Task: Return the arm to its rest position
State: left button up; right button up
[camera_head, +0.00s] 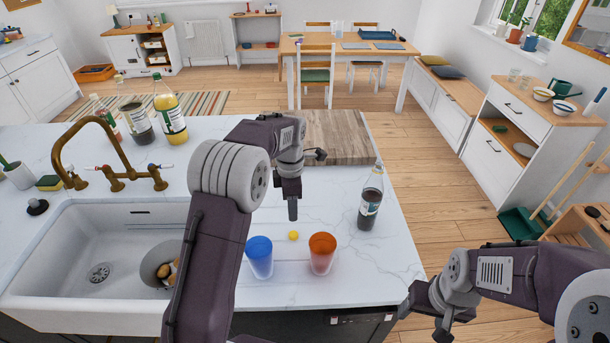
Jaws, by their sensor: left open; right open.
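My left arm reaches up over the white counter (390,262) from the bottom of the view. Its gripper (298,186) is open and hangs above the counter, in front of the wooden board (345,135). No object shows in its jaws. My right gripper (424,312) is open and empty at the lower right, beside the counter's right edge and over the floor. Below my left gripper, a small yellow ball (293,235) lies on the counter, close to a blue cup (259,257) and an orange cup (322,252).
A dark bottle (370,200) stands to the right of my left gripper. A sink (60,235) with a brass tap (110,165) lies to the left, with a bowl (158,265) inside. More bottles (168,110) stand at the back. A white cabinet (500,150) stands at the right.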

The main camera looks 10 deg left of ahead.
pick_arm(q)
jog(key=s+r+m, duration=0.3)
jog(key=s+m, duration=0.1)
jog(key=s, duration=0.7)
jog(key=s+f+m, duration=0.3)
jog(key=s+m, duration=0.2)
jog(key=m, duration=0.4)
jog(key=s+f+m+t, duration=0.1)
jog(key=s+f+m, duration=0.3)
jog(key=m, duration=0.4)
jog(key=shift+s+a+m, duration=0.15)
jog(key=shift+s+m, duration=0.25)
jog(key=shift+s, duration=0.3)
